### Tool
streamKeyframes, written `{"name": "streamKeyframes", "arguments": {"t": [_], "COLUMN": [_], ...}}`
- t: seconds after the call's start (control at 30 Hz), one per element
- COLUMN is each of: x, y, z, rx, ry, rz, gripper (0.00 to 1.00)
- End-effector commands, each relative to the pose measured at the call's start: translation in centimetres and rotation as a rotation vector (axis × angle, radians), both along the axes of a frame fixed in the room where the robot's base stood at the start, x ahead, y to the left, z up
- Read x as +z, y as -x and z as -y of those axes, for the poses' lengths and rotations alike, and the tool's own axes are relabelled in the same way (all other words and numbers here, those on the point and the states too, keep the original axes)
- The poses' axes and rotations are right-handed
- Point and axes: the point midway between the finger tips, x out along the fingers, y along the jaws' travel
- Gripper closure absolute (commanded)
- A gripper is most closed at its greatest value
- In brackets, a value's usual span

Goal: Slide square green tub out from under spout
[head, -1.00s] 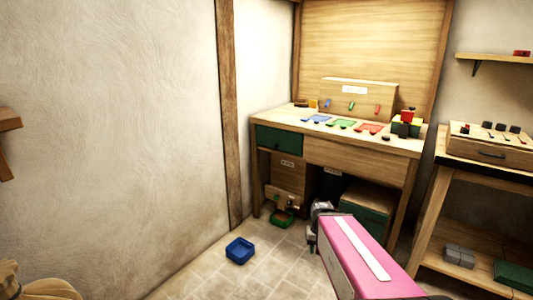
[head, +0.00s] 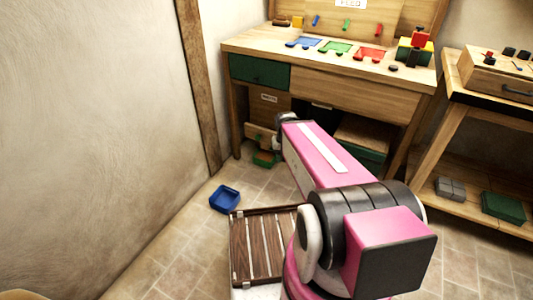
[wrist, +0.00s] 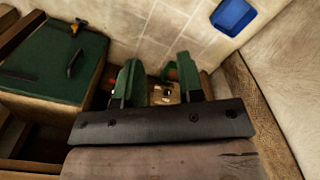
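The green tub (head: 264,159) sits on the floor under the left part of the workbench, just below a small wooden spout box (head: 258,137). In the wrist view, part of a green rim that looks like the tub (wrist: 172,69) shows beyond and between my fingers, beside a wooden part with a dark round knob (wrist: 167,92). My gripper (wrist: 160,74) is open, its two green fingers apart with nothing seen held between them. I cannot tell whether a finger touches the tub. In the head view, my pink arm hides most of the gripper.
A blue tub (head: 224,198) stands on open tiled floor near the left wall; it also shows in the wrist view (wrist: 234,15). A green-lidded chest (wrist: 55,62) stands close beside my gripper. The workbench (head: 335,85) top is overhead, with a leg on each side.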

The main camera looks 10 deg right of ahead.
Motion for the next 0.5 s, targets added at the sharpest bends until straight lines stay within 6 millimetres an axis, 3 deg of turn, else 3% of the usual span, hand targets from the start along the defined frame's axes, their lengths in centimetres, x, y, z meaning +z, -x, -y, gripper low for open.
{"name": "streamKeyframes", "arguments": {"t": [0.27, 0.37, 0.5], "x": [-0.6, -2.5, -7.4], "y": [-1.0, -3.9, -11.0], "z": [0.2, 1.0, 2.9], "rx": [-0.016, -0.071, -0.212], "ry": [0.017, 0.077, 0.225], "rz": [0.004, 0.021, 0.096], "gripper": [0.65, 0.65, 0.65]}}
